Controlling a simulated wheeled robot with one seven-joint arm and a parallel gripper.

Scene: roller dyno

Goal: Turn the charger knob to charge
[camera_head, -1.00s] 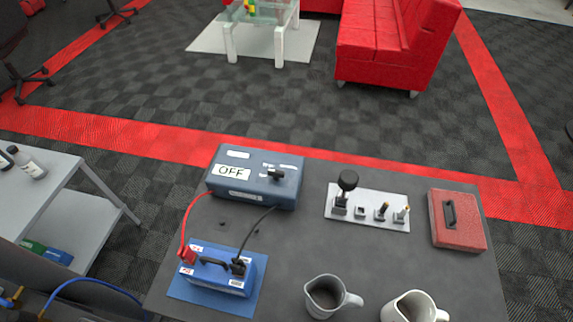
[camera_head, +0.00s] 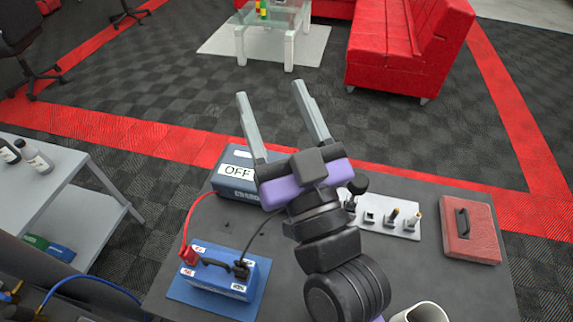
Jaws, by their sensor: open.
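The blue-grey charger box (camera_head: 228,183) stands at the back of the dark table, with a white label reading OFF on its top. Its black knob is hidden behind my gripper. My gripper (camera_head: 276,98) is open and empty, with its two grey fingers spread and pointing away from me, in front of the charger's right part in the picture. A blue battery (camera_head: 222,272) with a black handle sits on a blue mat (camera_head: 195,295) in front of the charger. A red cable and a black cable run from the charger to its terminals.
A white tool plate (camera_head: 405,230) with several small parts stands right of my arm. A red box (camera_head: 469,232) with a black handle lies farther right. A mug (camera_head: 420,312) is at the near edge. A grey side table (camera_head: 55,185) with bottles is at left.

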